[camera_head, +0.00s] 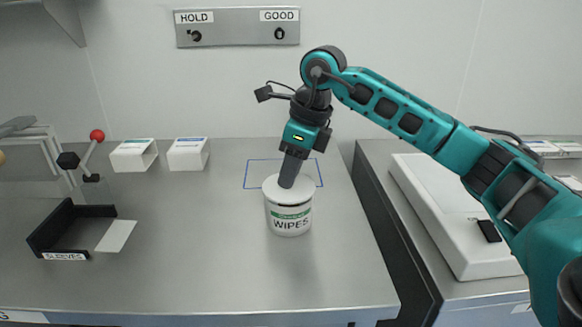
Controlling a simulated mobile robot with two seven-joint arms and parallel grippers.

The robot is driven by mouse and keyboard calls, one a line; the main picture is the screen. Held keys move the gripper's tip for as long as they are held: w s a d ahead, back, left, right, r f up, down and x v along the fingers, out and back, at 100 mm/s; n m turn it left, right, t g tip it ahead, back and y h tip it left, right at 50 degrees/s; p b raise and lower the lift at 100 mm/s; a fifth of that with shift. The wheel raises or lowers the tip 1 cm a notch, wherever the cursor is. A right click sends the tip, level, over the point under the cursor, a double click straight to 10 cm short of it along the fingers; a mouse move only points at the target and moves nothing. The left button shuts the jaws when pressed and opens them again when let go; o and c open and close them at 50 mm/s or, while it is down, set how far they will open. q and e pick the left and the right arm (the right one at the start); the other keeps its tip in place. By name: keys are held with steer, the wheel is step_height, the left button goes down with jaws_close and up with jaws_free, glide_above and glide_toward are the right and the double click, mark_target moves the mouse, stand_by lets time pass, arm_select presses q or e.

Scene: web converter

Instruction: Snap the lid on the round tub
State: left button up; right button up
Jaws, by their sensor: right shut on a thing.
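A round white tub (290,219) with a green band and the word WIPES stands upright on the steel bench. A white lid (272,189) lies over the tub's mouth; I cannot tell whether it is seated all round. My right gripper (288,183) points down onto the middle of the lid, with its fingers close together. What it grips is hidden by the fingers, but it is at the lid's centre. My left gripper does not show.
A blue outlined rectangle (247,174) is marked behind the tub. A black SLEEVES holder (62,224) and a red-knobbed lever (97,135) stand at left, with two white sleeves (188,153) behind. A white flat machine (455,215) sits right, past a gap. The front bench is clear.

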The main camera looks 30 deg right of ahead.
stand_by(0.6)
steer(key=o, duration=1.1)
steer(key=shift+o, duration=0.4)
steer(key=o, duration=0.4)
steer(key=shift+r+p, duration=3)
steer(key=shift+r, duration=0.5)
